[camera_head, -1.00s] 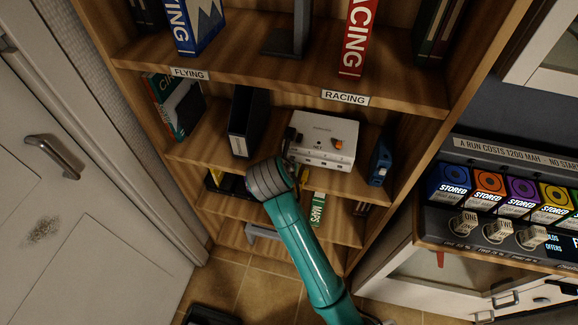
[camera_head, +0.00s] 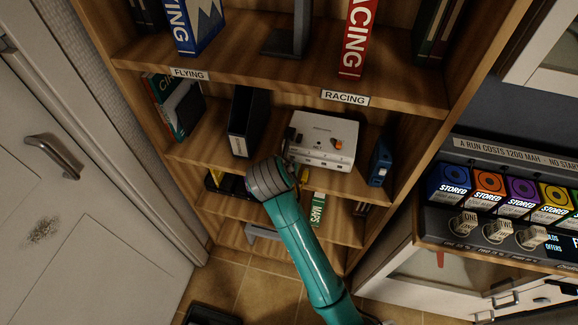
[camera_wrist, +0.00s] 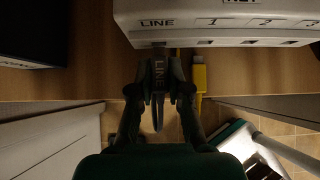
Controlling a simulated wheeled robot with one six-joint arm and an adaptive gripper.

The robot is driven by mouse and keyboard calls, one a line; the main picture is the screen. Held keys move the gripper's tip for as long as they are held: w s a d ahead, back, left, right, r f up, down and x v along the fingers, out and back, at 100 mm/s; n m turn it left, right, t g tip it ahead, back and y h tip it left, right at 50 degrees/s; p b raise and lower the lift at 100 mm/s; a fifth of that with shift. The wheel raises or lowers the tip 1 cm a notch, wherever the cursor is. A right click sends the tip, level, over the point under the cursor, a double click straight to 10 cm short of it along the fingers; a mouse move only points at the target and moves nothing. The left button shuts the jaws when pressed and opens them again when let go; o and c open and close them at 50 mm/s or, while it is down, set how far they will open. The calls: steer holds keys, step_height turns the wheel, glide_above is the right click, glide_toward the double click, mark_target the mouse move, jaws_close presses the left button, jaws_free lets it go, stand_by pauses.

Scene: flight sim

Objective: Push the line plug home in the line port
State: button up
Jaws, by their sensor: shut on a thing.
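In the wrist view my gripper (camera_wrist: 159,90) is shut on the line plug (camera_wrist: 159,70), a dark plug marked LINE. The plug points at the front of the white box (camera_wrist: 215,20), below the box's LINE label, where the line port (camera_wrist: 158,44) is. The plug's tip is at or just under the box's front edge; how deep it sits cannot be told. The box also shows on the shelf in the head view (camera_head: 325,130). There my arm's wrist hides most of the gripper and the plug.
A yellow plug (camera_wrist: 199,75) lies just right of my gripper, near port 1. More ports run right along the box front. A black file holder (camera_head: 245,125) stands left of the box and a blue one (camera_head: 380,165) right. The shelf above (camera_head: 260,75) overhangs.

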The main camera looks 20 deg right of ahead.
steer(key=shift+w+d, duration=0.3)
steer(key=shift+w, duration=0.15)
stand_by(0.5)
steer(key=o, duration=0.8)
steer(key=shift+o, duration=0.2)
steer(key=v, duration=1.2)
